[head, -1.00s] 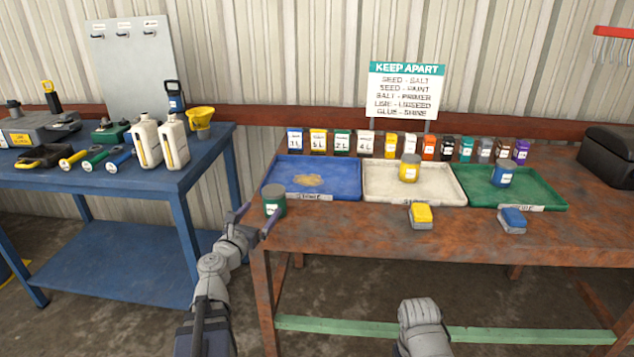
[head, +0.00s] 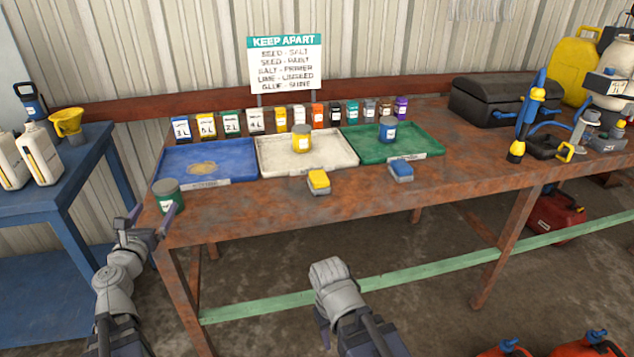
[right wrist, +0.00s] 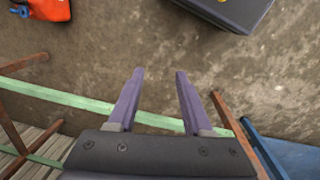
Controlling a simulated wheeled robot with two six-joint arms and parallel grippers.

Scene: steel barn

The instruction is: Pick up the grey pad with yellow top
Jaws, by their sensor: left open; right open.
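The grey pad with yellow top (head: 319,182) lies on the rusty workbench near its front edge, in front of the white tray (head: 334,163). My left gripper (head: 152,216) is open at the bench's left front corner, its fingers on either side of or close to a green jar with a grey lid (head: 168,196); I cannot tell if they touch it. My right gripper (right wrist: 158,98) is open and empty in the right wrist view, with floor beyond its fingers. In the head view the right arm is low in front of the bench, below the pad, and its fingers are mostly hidden.
A similar pad with blue top (head: 401,171) lies right of the yellow one. A blue tray (head: 228,178), and a green tray (head: 430,150) holding a blue jar (head: 388,129), flank the white tray, which holds a yellow jar (head: 302,139). A green rail (head: 405,272) runs below the bench.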

